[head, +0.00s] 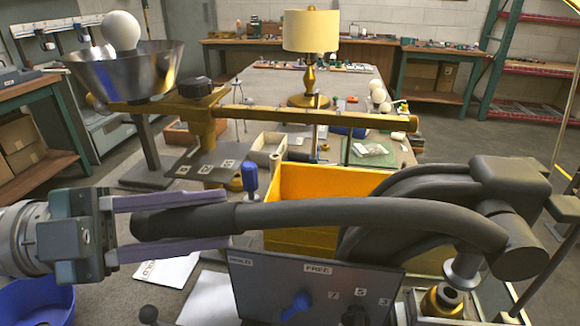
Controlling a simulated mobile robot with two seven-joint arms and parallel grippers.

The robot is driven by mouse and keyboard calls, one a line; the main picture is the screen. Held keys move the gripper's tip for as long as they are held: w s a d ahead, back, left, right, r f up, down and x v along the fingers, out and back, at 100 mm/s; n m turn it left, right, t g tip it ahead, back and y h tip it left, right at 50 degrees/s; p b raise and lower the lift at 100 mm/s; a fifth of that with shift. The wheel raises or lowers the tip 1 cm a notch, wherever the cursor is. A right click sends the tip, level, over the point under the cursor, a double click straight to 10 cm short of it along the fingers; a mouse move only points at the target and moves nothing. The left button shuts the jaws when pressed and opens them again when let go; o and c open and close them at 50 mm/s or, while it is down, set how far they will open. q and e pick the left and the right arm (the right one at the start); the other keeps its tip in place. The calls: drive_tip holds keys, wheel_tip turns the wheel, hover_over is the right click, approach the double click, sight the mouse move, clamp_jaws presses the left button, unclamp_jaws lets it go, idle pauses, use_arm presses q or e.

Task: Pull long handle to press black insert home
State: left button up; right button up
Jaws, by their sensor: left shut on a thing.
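The long handle (370,212) is a dark grey curved lever. It runs from the left of the head view to the press (515,195) at the right. My left gripper (228,218) has its pale fingers above and below the thick end of the handle and is shut on it. A grey ram (462,272) points down under the press head. Below it is a brass-coloured part (440,303) with a black insert (449,296) at its top. Whether the ram touches the insert is hard to tell. My right gripper is not in view.
A grey panel (320,290) marked FREE, with a blue knob, stands below the handle. A yellow bin (320,182) is behind the handle. A mustard bar (330,119) crosses farther back. A blue bowl (40,305) is at lower left.

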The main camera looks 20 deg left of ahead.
use_arm(q)
clamp_jaws()
idle(0.7)
